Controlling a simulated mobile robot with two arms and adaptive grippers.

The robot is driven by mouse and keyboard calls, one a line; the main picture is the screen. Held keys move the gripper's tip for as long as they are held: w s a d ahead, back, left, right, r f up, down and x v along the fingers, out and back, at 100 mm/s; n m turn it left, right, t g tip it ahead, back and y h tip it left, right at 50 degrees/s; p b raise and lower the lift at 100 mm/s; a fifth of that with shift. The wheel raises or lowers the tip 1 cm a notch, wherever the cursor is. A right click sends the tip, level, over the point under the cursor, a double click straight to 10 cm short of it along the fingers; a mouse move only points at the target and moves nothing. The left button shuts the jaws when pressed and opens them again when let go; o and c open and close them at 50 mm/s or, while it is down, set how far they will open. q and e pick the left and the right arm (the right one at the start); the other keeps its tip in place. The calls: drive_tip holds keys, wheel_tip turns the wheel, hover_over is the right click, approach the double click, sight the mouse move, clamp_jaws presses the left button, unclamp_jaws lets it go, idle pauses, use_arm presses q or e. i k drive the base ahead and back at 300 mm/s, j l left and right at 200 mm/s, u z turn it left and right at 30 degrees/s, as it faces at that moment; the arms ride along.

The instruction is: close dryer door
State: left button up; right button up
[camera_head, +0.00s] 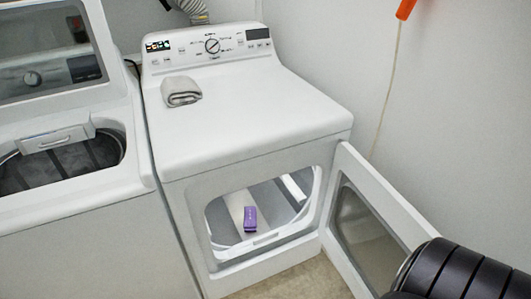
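The white dryer (245,105) stands in the middle of the head view. Its door (345,215) is hinged at the right side of the opening and stands wide open, swung out towards the lower right. The door has a dark window (365,238). The drum opening (265,212) is uncovered, and a small purple item (250,218) lies inside it. A black, ribbed part of my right arm covers the outer lower corner of the door; I cannot tell whether it touches the door. Neither gripper's fingers show.
A folded grey cloth (181,91) lies on the dryer top. A washer with its lid raised (60,150) stands close on the left. Some floor (290,283) shows below the opening.

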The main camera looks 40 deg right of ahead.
sight(410, 229)
drive_tip(key=j+z, duration=0.1)
drive_tip(key=z, duration=0.75)
drive_tip(key=i+j, duration=0.05)
